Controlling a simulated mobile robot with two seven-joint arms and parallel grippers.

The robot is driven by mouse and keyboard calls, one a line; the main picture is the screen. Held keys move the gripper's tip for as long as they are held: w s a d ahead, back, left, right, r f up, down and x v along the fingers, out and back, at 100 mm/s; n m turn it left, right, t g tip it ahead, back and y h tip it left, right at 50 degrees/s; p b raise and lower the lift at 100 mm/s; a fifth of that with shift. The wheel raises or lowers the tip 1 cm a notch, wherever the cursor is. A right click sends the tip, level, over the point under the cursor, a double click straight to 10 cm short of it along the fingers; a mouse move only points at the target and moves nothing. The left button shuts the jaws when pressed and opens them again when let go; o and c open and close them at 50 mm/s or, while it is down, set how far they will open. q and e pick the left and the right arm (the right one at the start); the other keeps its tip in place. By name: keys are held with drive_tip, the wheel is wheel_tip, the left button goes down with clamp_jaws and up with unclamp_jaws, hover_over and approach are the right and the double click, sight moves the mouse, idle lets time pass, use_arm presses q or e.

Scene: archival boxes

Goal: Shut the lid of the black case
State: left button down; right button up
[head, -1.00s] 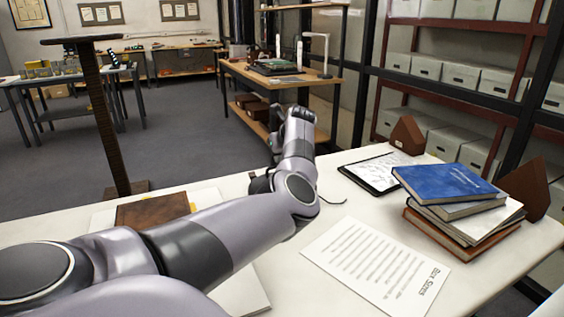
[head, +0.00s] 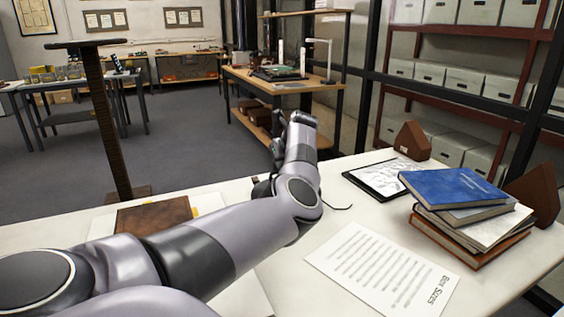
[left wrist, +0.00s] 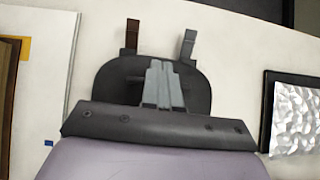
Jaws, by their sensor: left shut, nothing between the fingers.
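My left gripper (left wrist: 160,75) shows in the left wrist view as two pale grey fingers pressed together, with nothing between them. It points over the white table. A black rounded shape (left wrist: 108,82) with two upright tabs lies around and behind the fingers. I cannot tell whether it is the black case or part of my gripper. In the head view my left arm hides most of that spot. A small dark patch (head: 262,188) shows just left of my forearm. No lid can be made out clearly. My right gripper is not in view.
On the white table (head: 290,270) lie a brown book (head: 150,216) at left, a printed sheet (head: 383,272) at front, a black-edged flat panel (head: 385,177) and a book stack (head: 455,190) at right. The panel also shows in the left wrist view (left wrist: 268,110). A thin dark cord lies near my forearm.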

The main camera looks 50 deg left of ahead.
use_arm(q)
drive_tip(key=v, duration=0.7)
drive_tip(key=shift+r, duration=0.1)
